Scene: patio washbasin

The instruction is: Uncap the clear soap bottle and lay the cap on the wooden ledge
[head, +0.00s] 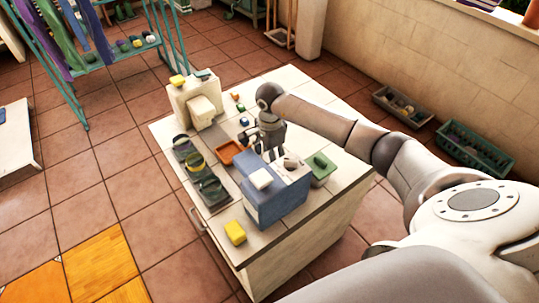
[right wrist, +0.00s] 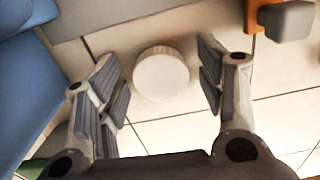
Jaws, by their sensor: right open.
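My right gripper (head: 254,140) is low over the tiled counter (head: 290,85), behind the blue box. In the right wrist view the right gripper (right wrist: 158,68) has its fingers spread wide. A round white cap-like piece (right wrist: 161,75) sits between the fingers, apart from both. I cannot tell whether it is on a bottle or on the counter. I cannot make out a clear bottle in the head view. No ledge is clearly identifiable as wooden; an orange-brown tray (head: 231,152) lies left of the gripper. My left gripper is out of view.
A yellow sponge (head: 235,232) is at the front, a green block (head: 321,160) at the right.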

